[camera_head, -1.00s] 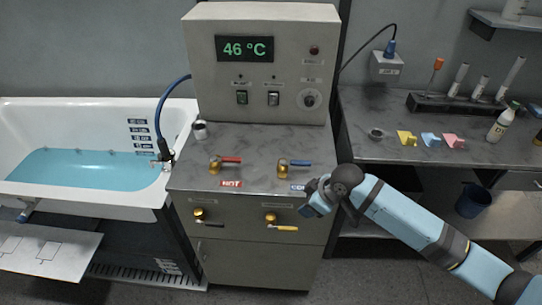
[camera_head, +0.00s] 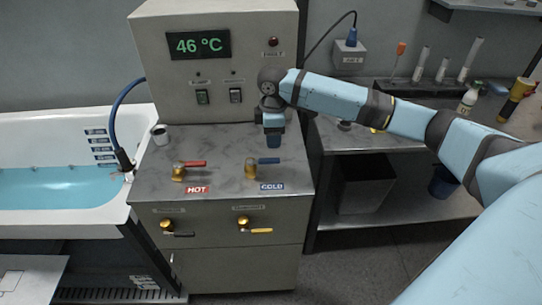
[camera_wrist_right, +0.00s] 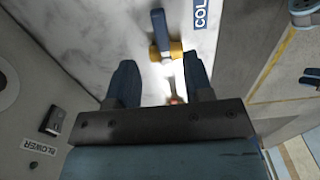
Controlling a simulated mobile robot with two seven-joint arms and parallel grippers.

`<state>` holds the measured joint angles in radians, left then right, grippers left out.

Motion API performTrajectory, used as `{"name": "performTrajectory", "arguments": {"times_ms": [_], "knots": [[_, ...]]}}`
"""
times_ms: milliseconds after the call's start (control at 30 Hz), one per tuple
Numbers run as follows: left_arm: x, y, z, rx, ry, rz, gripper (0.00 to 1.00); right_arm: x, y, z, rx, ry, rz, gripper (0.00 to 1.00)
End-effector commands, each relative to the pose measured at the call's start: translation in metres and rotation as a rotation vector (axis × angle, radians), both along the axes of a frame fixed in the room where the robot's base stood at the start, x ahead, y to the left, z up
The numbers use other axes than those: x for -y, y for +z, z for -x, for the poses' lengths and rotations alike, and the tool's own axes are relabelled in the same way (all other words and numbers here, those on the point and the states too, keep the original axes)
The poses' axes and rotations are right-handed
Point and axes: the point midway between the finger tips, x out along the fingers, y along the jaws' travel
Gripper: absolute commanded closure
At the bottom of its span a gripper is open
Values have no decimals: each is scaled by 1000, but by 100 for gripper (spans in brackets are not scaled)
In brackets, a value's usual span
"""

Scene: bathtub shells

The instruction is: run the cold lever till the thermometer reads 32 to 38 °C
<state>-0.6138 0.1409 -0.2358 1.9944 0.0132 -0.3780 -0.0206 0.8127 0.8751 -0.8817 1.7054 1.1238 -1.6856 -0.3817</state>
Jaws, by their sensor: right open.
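The cold lever (camera_head: 263,162) has a blue handle on a brass body and stands on the cabinet's marble top behind the blue COLD label (camera_head: 271,187). In the right wrist view the cold lever (camera_wrist_right: 161,35) shows beyond my fingertips. My right gripper (camera_head: 273,143) points down just above and behind the lever, open and empty, apart from it. Its two fingers also show in the right wrist view (camera_wrist_right: 160,80). The thermometer display (camera_head: 199,45) reads 46 °C in green. The hot lever (camera_head: 188,168) with a red handle stands to the left. My left gripper is not in view.
The bathtub (camera_head: 80,216) with blue water stands at left, with a blue hose (camera_head: 119,110) leading to it. Two more brass valves, black-handled (camera_head: 176,229) and yellow-handled (camera_head: 254,226), are on the cabinet front. A side bench with bottles and tubes stands at right.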

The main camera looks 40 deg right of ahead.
Motion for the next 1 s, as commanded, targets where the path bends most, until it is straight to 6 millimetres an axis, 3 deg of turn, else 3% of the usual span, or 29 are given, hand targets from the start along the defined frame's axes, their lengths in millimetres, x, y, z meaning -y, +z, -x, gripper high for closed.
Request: {"name": "performTrajectory", "arguments": {"times_ms": [200, 400, 833, 1000], "knots": [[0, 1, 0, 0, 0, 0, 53, 0, -47, 1, -3, -1, -1, 53], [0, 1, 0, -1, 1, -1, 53, 0, -74, 0, 0, -1, 0, 53], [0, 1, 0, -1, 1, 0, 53, 0, -84, 0, 1, 0, 0, 53], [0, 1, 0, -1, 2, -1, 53, 0, -84, 0, 1, 0, 0, 92]]}}
